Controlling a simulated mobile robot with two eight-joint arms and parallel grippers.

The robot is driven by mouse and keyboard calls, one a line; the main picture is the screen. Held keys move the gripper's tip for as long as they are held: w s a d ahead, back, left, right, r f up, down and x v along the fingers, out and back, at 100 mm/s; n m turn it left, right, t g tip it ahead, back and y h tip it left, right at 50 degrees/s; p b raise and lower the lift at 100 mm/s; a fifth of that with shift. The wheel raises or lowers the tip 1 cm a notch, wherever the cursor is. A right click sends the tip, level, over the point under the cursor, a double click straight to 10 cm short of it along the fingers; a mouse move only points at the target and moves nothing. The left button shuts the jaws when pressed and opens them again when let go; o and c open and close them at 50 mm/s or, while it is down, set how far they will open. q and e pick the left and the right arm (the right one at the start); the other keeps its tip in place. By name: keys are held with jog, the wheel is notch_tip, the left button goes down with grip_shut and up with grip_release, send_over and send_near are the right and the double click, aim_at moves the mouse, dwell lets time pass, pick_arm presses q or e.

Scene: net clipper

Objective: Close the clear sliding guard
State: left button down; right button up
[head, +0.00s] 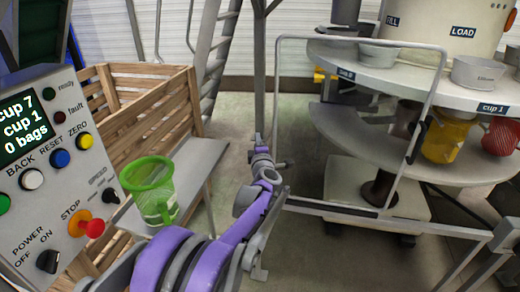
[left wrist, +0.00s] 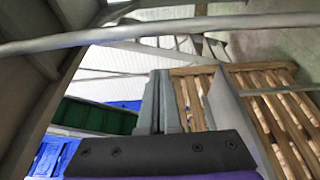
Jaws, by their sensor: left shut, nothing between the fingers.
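The clear sliding guard (head: 430,100) is a see-through panel in a thin grey metal frame. It stands upright in front of the left part of the round machine in the head view. My left gripper (head: 259,147) is shut and empty, close to the guard's left frame post. I cannot tell whether it touches the post. In the left wrist view its closed grey fingers (left wrist: 160,103) point up, below a grey bar (left wrist: 200,28) that crosses the view. My right gripper is not in view.
The round machine has an upper shelf (head: 455,97) with metal cups. A rail (head: 340,209) runs below the guard. A control panel (head: 50,170), a green net basket (head: 150,185) and a wooden crate (head: 150,110) stand at left. The floor beyond my gripper is clear.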

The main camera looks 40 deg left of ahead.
pick_arm(q)
jog(key=shift+w+d, duration=1.25)
jog(key=shift+d, duration=0.2)
jog(key=shift+d, duration=0.1)
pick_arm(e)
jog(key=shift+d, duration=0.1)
